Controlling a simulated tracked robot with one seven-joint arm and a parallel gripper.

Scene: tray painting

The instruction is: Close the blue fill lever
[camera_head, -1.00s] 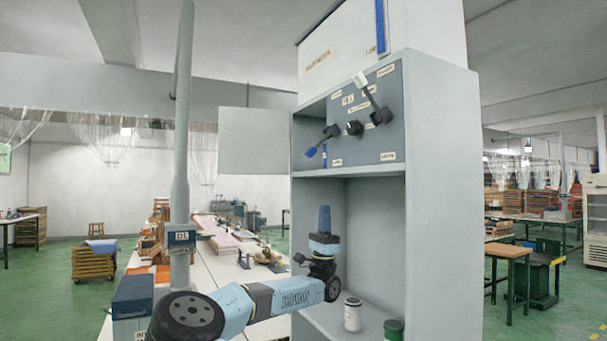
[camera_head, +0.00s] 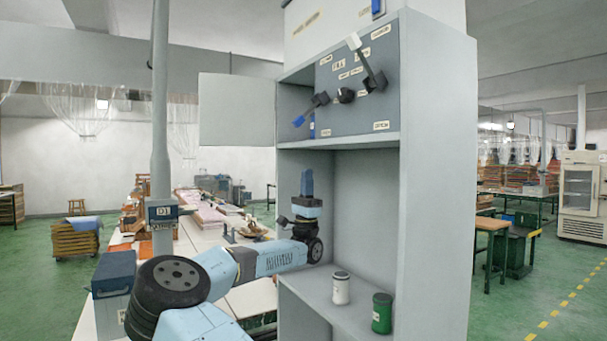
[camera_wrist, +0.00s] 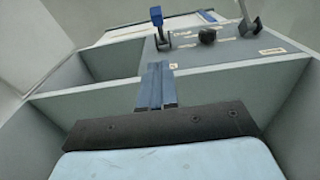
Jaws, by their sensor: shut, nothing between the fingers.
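The blue fill lever (camera_head: 299,121) is on the grey panel inside the cabinet's upper bay. Its blue-tipped arm slants down and left from a black hub in the head view. It also shows at the top of the wrist view (camera_wrist: 156,15), standing out from the panel. My gripper (camera_head: 306,180) points upward in front of the lower bay, below the lever and apart from it. In the wrist view its blue fingers (camera_wrist: 157,84) are together and empty, with the shelf edge behind them.
A white-tipped lever (camera_head: 355,43) and a black knob (camera_head: 345,96) sit right of the blue lever. The shelf (camera_head: 345,145) lies between my gripper and the panel. An open door (camera_head: 237,110) extends left. White (camera_head: 340,289) and green (camera_head: 382,313) jars stand below.

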